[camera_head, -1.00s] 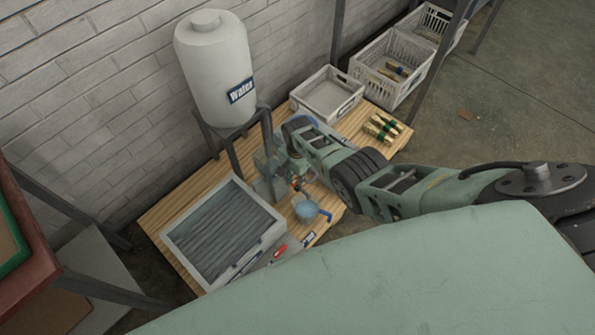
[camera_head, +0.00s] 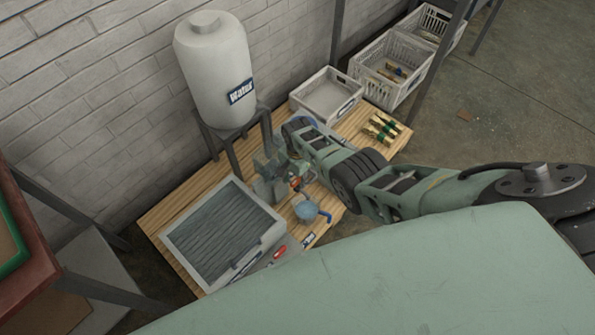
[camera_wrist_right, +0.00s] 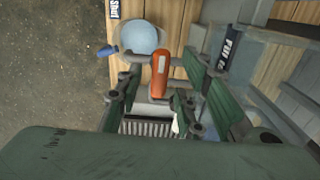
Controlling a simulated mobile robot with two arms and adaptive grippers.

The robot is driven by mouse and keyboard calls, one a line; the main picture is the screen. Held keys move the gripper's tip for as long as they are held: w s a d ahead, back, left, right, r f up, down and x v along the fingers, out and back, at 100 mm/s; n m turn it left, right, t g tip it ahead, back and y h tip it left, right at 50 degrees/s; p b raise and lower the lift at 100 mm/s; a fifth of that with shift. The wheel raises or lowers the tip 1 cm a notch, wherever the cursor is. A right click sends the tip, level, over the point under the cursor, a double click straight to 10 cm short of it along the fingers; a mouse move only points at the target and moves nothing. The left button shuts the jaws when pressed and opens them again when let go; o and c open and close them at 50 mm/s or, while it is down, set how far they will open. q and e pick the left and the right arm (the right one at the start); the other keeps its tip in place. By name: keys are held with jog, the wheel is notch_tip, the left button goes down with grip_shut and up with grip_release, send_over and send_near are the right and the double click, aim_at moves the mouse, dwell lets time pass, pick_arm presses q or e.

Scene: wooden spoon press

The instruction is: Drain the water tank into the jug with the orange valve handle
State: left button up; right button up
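The white water tank (camera_head: 217,75) stands upright on a dark metal stand against the wall, with a blue label on its front. The orange valve handle (camera_wrist_right: 160,74) shows between the fingers of my right gripper (camera_wrist_right: 156,88), which is open around it with a visible gap on the left side. In the head view the orange handle (camera_head: 296,184) is small and partly hidden by my right gripper (camera_head: 279,176). The pale blue round jug (camera_head: 306,211) with a blue handle stands just in front of the valve; it also shows in the wrist view (camera_wrist_right: 141,36). My left gripper is not in view.
A wooden slatted platform (camera_head: 186,207) carries a grey tray (camera_head: 176,250) with a ribbed inside, a white crate (camera_head: 327,95) and several brushes (camera_head: 383,128). More white crates (camera_head: 391,71) stand at the back right.

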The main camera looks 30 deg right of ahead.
aim_at(297, 179)
jog(key=shift+r, duration=0.1)
notch_tip(297, 179, up, 12)
dwell(0.7)
dwell(0.4)
jog(key=s+f+n+p, duration=0.85)
jog(key=s+f, duration=0.55)
jog(key=s, duration=0.4)
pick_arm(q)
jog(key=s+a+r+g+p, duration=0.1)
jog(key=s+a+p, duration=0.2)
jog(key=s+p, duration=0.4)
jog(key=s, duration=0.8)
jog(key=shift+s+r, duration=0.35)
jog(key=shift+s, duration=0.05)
pick_arm(e)
jog(key=s+a+f+n+t, duration=0.1)
jog(key=s+n, duration=0.7)
jog(key=s, duration=1.9)
jog(key=shift+s+a+f, duration=0.15)
jog(key=shift+a+f, duration=0.7)
jog(key=shift+f, duration=0.1)
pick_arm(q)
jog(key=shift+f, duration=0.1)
pick_arm(e)
jog(key=shift+f, duration=0.1)
